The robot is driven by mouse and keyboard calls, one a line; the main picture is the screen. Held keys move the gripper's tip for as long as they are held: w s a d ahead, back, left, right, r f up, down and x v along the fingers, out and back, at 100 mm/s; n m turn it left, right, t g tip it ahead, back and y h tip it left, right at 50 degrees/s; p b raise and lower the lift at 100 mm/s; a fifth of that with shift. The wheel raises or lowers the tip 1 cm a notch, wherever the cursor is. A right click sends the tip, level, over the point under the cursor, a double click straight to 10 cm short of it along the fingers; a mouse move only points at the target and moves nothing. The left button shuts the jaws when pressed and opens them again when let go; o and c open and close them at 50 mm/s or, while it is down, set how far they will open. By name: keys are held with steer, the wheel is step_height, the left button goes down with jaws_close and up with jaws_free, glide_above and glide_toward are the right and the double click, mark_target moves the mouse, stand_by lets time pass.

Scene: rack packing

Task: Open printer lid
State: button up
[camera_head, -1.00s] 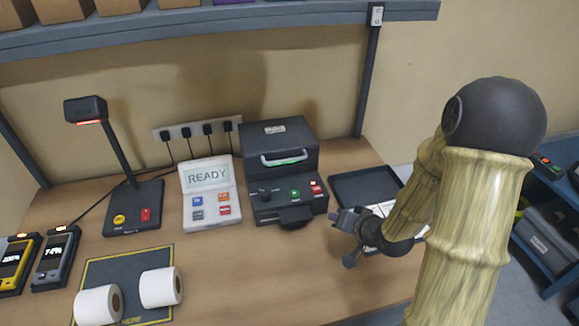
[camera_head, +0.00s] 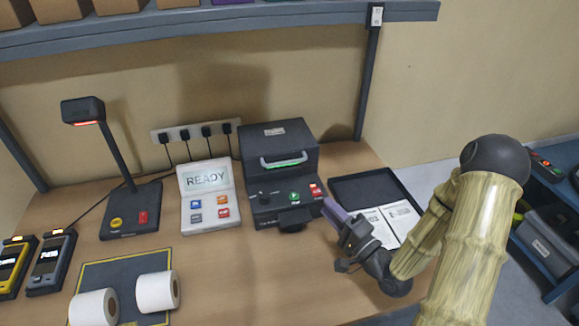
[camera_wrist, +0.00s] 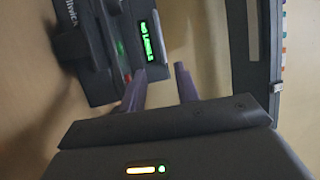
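The printer (camera_head: 279,167) is a dark box on the wooden table, with a light handle (camera_head: 284,161) across the front of its lid (camera_head: 277,140) and a green-lit strip just under the handle. The lid looks shut. My gripper (camera_head: 335,212) is just to the right of the printer's front, pointing toward it, apart from the handle. In the wrist view the printer (camera_wrist: 100,45) is at upper left, turned sideways, with its green display lit. My gripper's two purple fingers (camera_wrist: 160,88) stand apart with nothing between them.
A black tray (camera_head: 345,184) with printed sheets lies right of the printer. A white panel (camera_head: 208,179) reading READY stands to its left. A scanner stand (camera_head: 132,208), two handheld devices and two white rolls (camera_head: 157,291) are further left. A shelf (camera_head: 220,19) hangs above.

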steer(key=p, duration=0.4)
glide_toward(278, 148)
steer(key=a, duration=0.1)
steer(key=w+a, duration=0.1)
steer(key=a, duration=0.1)
steer(key=shift+w+r, duration=0.15)
steer(key=shift+w, duration=0.2)
steer(key=shift+c, duration=0.4)
jaws_close()
